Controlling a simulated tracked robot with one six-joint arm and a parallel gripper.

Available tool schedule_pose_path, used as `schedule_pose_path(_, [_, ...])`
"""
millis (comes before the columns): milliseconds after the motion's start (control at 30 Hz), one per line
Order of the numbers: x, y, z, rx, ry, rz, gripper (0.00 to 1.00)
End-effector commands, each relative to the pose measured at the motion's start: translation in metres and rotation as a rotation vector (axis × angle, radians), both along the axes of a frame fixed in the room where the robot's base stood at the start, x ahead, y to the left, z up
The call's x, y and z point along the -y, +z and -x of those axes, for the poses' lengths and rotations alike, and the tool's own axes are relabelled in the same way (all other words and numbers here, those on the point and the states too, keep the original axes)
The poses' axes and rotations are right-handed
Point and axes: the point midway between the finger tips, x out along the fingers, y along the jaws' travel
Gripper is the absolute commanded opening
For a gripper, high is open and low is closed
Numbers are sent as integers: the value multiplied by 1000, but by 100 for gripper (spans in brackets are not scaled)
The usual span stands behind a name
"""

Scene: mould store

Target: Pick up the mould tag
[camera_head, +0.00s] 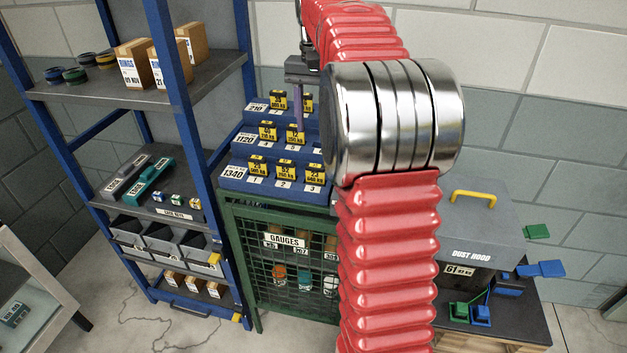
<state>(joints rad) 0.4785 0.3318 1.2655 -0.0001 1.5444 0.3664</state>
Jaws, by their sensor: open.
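Several yellow-and-black mould tags stand in a blue stepped rack (231,173) on a green mesh cabinet. The front row, marked 1340, holds three tags: one on the left (257,165), one in the middle (287,168) and one on the right (315,173). The middle row, marked 1120, shows a left tag (267,130) and another tag (294,134) close to my gripper. The back row, marked 210, shows a tag (279,99) and part of another. My gripper (298,126) is open and points down over the rack's middle; my arm hides the rack's right side.
A blue shelf unit (190,95) with boxes, rolls and grey bins stands close on the left. The green mesh cabinet (236,262) holds gauges. A grey dust hood (470,218) stands on a bench at right. A block wall is behind.

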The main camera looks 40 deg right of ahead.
Motion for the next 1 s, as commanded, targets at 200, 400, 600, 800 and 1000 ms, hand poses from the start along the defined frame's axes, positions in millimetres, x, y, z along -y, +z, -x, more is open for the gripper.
schedule_pose_path(200, [0, -18, 0, -2, 0, -1, 50])
schedule_pose_path(400, [-1, -48, 1, -3, 1, -2, 50])
schedule_pose_path(600, [-1, -77, 1, -2, 1, -1, 50])
schedule_pose_path(800, [-1, -86, 1, -1, 1, -1, 50])
schedule_pose_path(1000, [-1, -86, 0, 0, 1, 0, 50])
